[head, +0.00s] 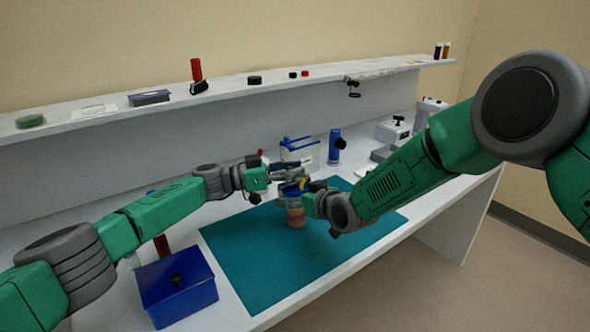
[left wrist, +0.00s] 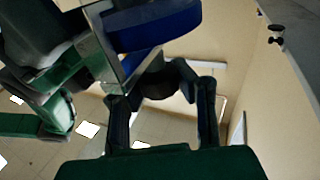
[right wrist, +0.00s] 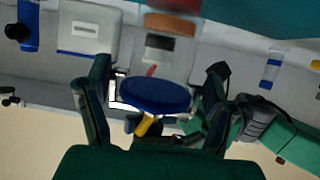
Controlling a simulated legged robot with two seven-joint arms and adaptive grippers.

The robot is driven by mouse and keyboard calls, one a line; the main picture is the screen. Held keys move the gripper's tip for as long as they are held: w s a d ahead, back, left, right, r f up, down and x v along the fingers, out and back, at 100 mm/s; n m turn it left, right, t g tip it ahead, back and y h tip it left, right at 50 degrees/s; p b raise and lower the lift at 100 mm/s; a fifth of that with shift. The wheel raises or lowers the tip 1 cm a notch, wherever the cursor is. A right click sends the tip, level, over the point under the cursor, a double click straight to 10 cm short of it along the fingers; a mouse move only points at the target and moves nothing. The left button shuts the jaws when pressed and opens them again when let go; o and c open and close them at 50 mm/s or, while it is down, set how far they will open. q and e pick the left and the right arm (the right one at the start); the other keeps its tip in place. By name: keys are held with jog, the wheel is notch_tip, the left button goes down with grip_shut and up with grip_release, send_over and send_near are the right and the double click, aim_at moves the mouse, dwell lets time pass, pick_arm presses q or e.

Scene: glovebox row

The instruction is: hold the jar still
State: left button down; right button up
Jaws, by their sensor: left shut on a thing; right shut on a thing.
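The jar (head: 296,215) has orange-brown contents and a blue lid (head: 292,189). It stands over the teal mat; I cannot tell if its base touches. My right gripper (head: 308,201) is shut on the jar near its top. In the right wrist view the blue lid (right wrist: 155,94) sits between the fingers, with the jar's brown contents (right wrist: 170,25) beyond. My left gripper (head: 285,174) is just above and behind the lid. In the left wrist view its fingers close around a dark thing (left wrist: 160,84) that I cannot identify; the blue lid (left wrist: 150,28) is close by.
A blue box (head: 177,287) stands at the mat's left front. Behind the jar are a white container with a blue lid (head: 299,152) and a blue bottle (head: 335,147). The teal mat (head: 255,265) is clear in front. A shelf (head: 225,88) with small items runs behind.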

pick_arm(q)
jog(key=shift+w+a+f, duration=0.15)
jog(key=shift+a+f, duration=0.1)
jog(key=shift+f, duration=0.3)
jog(key=c, duration=1.2)
grip_release()
jog(key=shift+d+r, duration=0.1)
jog(key=shift+d, duration=0.05)
jog(key=shift+r, duration=0.15)
jog(key=shift+a, duration=0.35)
jog(key=v, duration=1.1)
jog(key=shift+a, duration=0.15)
